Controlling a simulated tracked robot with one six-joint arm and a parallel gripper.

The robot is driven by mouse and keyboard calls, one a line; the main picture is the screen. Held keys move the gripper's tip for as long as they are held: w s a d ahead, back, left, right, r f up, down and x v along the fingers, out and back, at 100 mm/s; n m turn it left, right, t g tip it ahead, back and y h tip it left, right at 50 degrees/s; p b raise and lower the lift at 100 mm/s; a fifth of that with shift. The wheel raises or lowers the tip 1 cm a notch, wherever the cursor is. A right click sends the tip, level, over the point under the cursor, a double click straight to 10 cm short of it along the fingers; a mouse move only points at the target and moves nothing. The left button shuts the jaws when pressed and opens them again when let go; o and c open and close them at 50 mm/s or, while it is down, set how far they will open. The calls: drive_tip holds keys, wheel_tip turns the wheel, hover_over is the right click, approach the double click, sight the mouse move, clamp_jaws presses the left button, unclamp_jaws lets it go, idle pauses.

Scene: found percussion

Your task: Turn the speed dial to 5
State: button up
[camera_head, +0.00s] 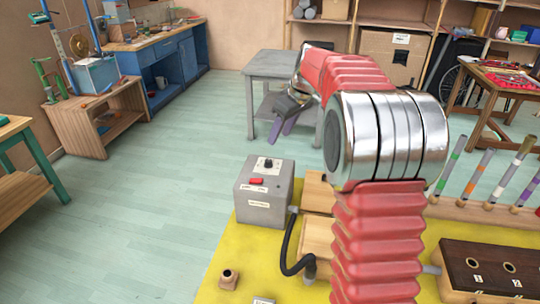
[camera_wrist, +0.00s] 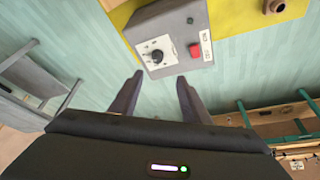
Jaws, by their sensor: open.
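The speed dial (camera_head: 268,163) is a dark knob on a pale plate on top of a grey box (camera_head: 262,212). In the wrist view the dial (camera_wrist: 158,56) sits on its white scale plate, beyond my fingertips; the scale's numbers are too small to read. A red button (camera_wrist: 195,50) is beside it on the same face. My gripper (camera_wrist: 158,80) is open and empty, its two dark fingers apart and pointing toward the box. In the head view my gripper (camera_head: 283,128) hangs above and behind the box, clear of the dial.
The box stands on a yellow mat (camera_head: 230,258). A black hose (camera_head: 292,250) curves beside it, and wooden blocks stand to its right. A grey table (camera_head: 270,68) is behind. Coloured tubes (camera_head: 481,172) stand at right. Open floor lies left of the mat.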

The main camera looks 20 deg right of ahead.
sight(269, 160)
drive_tip(key=shift+w+d+f, duration=0.1)
drive_tip(key=shift+w+d, duration=0.15)
drive_tip(key=shift+f, duration=0.1)
drive_tip(key=x, duration=1.3)
drive_tip(key=shift+w+f, duration=0.1)
drive_tip(key=shift+f, duration=0.2)
drive_tip(key=c, duration=1)
